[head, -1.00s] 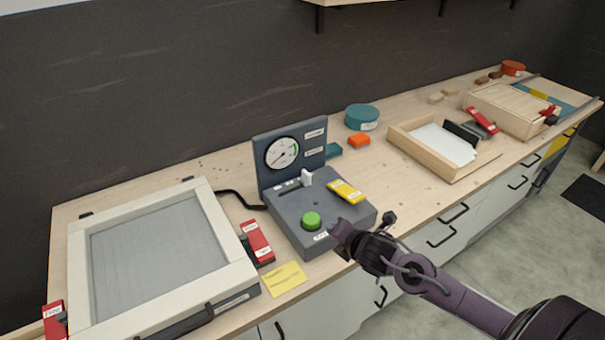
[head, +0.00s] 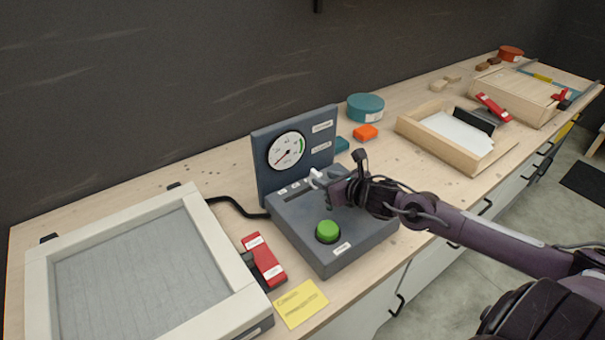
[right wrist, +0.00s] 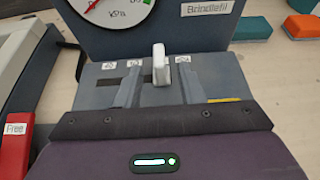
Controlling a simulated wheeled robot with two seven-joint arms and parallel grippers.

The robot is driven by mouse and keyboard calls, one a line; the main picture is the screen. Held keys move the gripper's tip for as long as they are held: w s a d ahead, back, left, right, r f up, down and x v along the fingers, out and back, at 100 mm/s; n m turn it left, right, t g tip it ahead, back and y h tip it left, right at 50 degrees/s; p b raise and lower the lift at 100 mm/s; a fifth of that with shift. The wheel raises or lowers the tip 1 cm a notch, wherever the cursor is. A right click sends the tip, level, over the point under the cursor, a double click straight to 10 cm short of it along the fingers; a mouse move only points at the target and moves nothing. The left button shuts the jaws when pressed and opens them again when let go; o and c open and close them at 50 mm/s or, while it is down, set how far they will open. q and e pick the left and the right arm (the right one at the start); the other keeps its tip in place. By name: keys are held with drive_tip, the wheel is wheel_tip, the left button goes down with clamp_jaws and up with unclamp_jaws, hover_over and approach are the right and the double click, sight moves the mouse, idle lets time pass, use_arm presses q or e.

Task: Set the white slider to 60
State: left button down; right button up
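The white slider (head: 316,175) stands up from a slot on the dark grey control box (head: 300,215); its knob also shows in the right wrist view (right wrist: 159,64). My right gripper (head: 332,182) has come in from the right, low over the box. In the right wrist view its two fingers (right wrist: 158,85) are spread, one either side of the white knob, with a gap visible on both sides. Small tags (right wrist: 108,66) line the slot; their numbers are too small to read. My left gripper is not in view.
A round gauge (head: 287,150) stands on the box's upright panel behind the slider. A green button (head: 327,231) sits at the front. A yellow piece (right wrist: 224,100) on the box is mostly hidden by my gripper.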

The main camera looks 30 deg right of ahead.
sight(311, 174)
drive_tip(key=shift+w, duration=0.3)
drive_tip(key=shift+w+a+f, duration=0.1)
drive_tip(key=shift+w+f, duration=0.05)
drive_tip(key=shift+w, duration=0.4)
drive_tip(key=x, duration=0.4)
drive_tip(key=shift+s+p, duration=0.1)
drive_tip(key=shift+p, duration=0.3)
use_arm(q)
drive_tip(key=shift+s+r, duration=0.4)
use_arm(e)
drive_tip(key=shift+x, duration=0.75)
drive_tip(key=shift+f, duration=0.15)
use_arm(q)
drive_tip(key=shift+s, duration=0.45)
use_arm(e)
clamp_jaws()
